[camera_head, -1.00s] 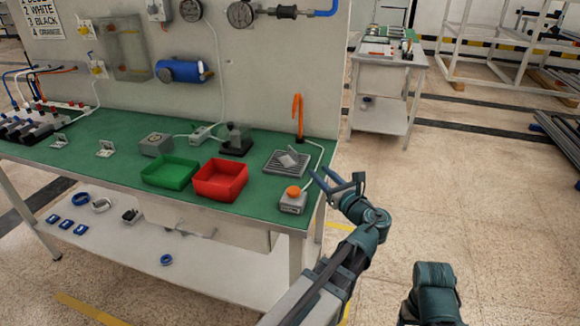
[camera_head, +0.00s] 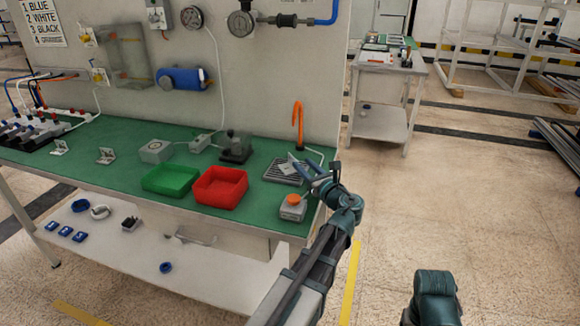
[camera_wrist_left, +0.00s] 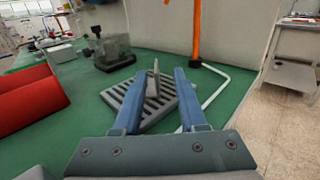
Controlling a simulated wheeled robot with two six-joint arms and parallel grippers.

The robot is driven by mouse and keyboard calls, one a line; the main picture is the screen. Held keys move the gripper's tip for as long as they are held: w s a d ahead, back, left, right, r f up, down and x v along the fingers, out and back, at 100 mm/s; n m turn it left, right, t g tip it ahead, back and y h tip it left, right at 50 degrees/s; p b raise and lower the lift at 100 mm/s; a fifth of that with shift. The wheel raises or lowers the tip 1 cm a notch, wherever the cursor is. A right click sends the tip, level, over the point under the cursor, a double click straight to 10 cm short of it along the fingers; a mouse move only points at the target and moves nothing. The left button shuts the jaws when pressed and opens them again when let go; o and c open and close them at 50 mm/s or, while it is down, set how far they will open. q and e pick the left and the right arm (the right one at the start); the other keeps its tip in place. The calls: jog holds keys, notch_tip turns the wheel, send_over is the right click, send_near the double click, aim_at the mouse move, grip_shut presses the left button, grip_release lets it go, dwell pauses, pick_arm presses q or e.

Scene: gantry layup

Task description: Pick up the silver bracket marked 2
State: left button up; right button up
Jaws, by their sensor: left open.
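A silver bracket (camera_head: 292,168) stands on a dark slotted rack (camera_head: 272,175) near the right end of the green bench. In the left wrist view the upright plate of the bracket (camera_wrist_left: 153,82) shows between the two blue fingertips, rising from the slotted rack (camera_wrist_left: 170,108). No number can be read on it. My left gripper (camera_head: 306,168) is open over the rack's right side; whether a finger touches the bracket I cannot tell. Two other small silver brackets (camera_head: 106,155) (camera_head: 60,147) lie at the left of the bench, their marks unreadable.
A grey box with an orange button (camera_head: 292,208) stands at the front right corner. Red (camera_head: 220,188) and green (camera_head: 170,180) bins stand left of the rack. An orange hooked post (camera_head: 298,122) rises behind it, with a white cable running alongside.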

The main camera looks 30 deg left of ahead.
aim_at(295, 159)
pick_arm(q)
jog(key=x, duration=0.4)
jog(key=shift+a+f, duration=0.15)
jog(key=shift+a, duration=0.35)
jog(key=shift+s, duration=0.1)
jog(key=shift+c, duration=0.2)
grip_shut()
